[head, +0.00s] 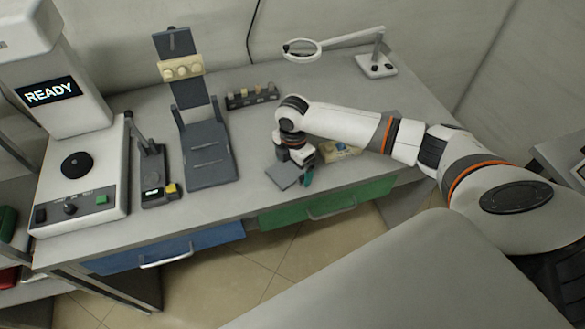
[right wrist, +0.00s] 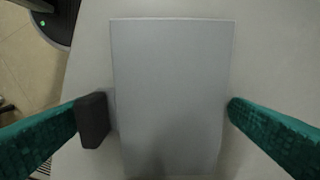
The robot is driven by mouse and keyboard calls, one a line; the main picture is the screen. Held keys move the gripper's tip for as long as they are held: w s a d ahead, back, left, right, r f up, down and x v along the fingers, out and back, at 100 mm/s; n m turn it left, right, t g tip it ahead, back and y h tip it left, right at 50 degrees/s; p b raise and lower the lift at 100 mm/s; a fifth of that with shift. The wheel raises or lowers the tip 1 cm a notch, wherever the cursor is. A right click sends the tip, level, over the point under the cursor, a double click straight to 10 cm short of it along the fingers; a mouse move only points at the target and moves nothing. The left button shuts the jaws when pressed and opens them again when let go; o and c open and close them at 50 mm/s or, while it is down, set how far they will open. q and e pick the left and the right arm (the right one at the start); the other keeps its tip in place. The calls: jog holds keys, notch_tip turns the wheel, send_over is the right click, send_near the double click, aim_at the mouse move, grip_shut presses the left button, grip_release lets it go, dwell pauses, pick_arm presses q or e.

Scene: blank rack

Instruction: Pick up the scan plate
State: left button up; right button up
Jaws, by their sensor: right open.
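A flat grey rectangular plate (head: 284,175), which looks like the scan plate, lies near the front edge of the desk. My right gripper (head: 303,177) is over it, pointing down, and partly hides it. In the right wrist view the plate (right wrist: 172,75) lies between the two green fingers of my open gripper (right wrist: 155,108). A small dark block (right wrist: 93,120) sits at the plate's left edge, close to the left fingertip. I cannot tell whether they touch. The right fingertip is close to the plate's right edge. My left gripper is not in view.
A machine reading READY (head: 85,190) stands at the left, beside a small device (head: 152,178) and a dark stand (head: 207,155). A small rack (head: 251,96) is behind. A magnifier lamp (head: 378,65) stands at the back right. A yellowish item (head: 343,150) lies right of the gripper.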

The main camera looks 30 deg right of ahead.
jog(key=c, duration=0.9)
